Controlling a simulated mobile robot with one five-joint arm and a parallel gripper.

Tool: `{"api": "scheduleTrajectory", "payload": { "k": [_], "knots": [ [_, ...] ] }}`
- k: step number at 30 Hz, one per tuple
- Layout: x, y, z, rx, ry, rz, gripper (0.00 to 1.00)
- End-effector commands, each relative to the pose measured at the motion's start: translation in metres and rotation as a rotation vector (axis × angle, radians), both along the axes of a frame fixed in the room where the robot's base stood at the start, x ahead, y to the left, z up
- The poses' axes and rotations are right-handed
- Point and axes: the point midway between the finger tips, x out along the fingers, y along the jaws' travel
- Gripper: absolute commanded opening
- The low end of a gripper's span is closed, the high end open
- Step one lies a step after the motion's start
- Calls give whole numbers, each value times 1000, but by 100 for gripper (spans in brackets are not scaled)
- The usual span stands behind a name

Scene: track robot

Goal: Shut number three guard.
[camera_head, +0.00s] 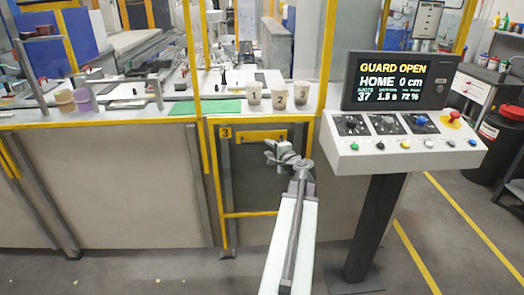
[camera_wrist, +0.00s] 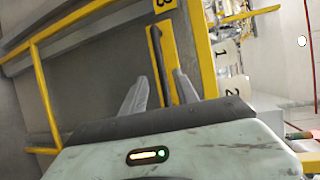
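Number three guard (camera_head: 262,180) is a dark panel in a yellow frame below the bench top, with a "3" label at its upper left. A yellow plate with a dark bar handle (camera_head: 258,136) runs along its top; the handle also shows in the wrist view (camera_wrist: 156,55). My gripper (camera_head: 280,152) is just in front of the guard, slightly below and right of the handle. In the wrist view my gripper's two fingers (camera_wrist: 161,76) are apart, with the bar showing between them. I cannot tell whether they reach around it. The console screen (camera_head: 398,82) reads "GUARD OPEN".
The console (camera_head: 400,145), with knobs and buttons, stands on a dark post right of my arm. Cups numbered 1 (camera_head: 254,93), 2 (camera_head: 279,99) and 3 (camera_head: 301,93) stand on the bench above the guard. Yellow posts (camera_head: 194,60) rise beside the opening.

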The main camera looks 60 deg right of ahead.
Motion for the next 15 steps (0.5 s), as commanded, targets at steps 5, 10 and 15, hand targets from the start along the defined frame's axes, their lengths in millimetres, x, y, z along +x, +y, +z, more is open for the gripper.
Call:
{"api": "scheduleTrajectory", "payload": {
  "k": [5,10,15],
  "knots": [
    [-6,-6,2,4,-13,-18,36],
    [7,-14,-2,2,-11,-13,36],
    [34,-30,-8,2,-10,-11,36]
  ]
}}
